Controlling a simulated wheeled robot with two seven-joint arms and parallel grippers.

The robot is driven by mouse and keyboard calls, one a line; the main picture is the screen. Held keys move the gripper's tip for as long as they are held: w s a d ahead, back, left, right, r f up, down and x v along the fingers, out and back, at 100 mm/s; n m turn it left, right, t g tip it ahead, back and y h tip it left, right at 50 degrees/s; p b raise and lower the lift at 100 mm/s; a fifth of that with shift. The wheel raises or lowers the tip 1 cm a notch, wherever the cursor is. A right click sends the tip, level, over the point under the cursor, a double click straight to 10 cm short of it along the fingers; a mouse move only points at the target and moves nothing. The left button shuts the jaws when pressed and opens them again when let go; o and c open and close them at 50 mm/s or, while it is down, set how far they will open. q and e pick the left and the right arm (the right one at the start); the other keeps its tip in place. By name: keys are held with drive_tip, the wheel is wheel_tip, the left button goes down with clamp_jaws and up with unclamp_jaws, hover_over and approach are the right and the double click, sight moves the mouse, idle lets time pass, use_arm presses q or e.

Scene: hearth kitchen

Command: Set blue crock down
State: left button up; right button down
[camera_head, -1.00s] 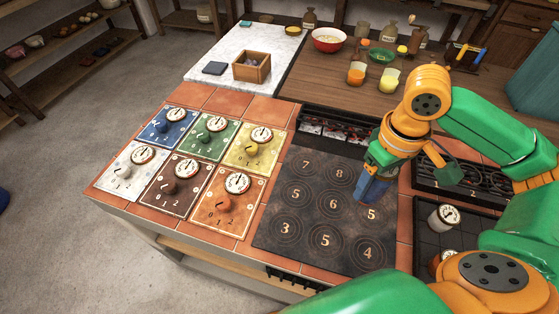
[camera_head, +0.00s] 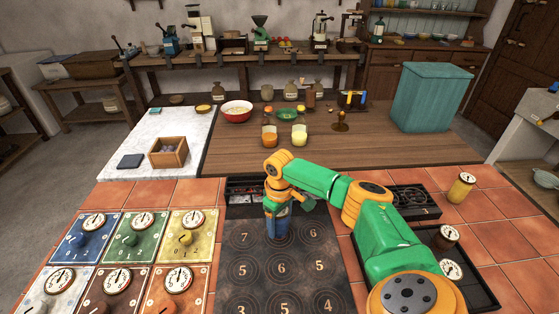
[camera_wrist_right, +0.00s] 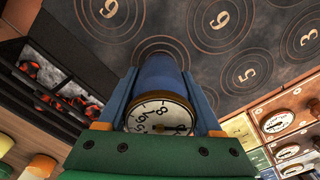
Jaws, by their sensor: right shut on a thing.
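The blue crock (camera_wrist_right: 158,75) is upright or nearly so between the fingers of my right gripper (camera_head: 278,222), which is shut on it. A white numbered dial tops the crock in the right wrist view. In the head view the crock (camera_head: 280,229) is at the middle of the far row of rings on the dark hob plate (camera_head: 262,258), where a number is covered. Its base is over a ring; I cannot tell whether it touches the plate. My left gripper is not in view.
Coloured dial panels (camera_head: 136,237) lie left of the plate. A coal grate (camera_head: 243,190) is behind it. To the right are a black grill (camera_head: 412,198), a dark tray (camera_head: 462,275) with dial-topped crocks and a yellow crock (camera_head: 461,188). The other visible rings are bare.

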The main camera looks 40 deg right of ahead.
drive_tip(key=shift+f, duration=0.3)
drive_tip(key=shift+c, duration=0.3)
unclamp_jaws()
wheel_tip(320, 180, up, 12)
drive_tip(key=shift+a+f+b, duration=0.1)
drive_tip(key=shift+b, duration=0.3)
drive_tip(key=shift+r, duration=0.2)
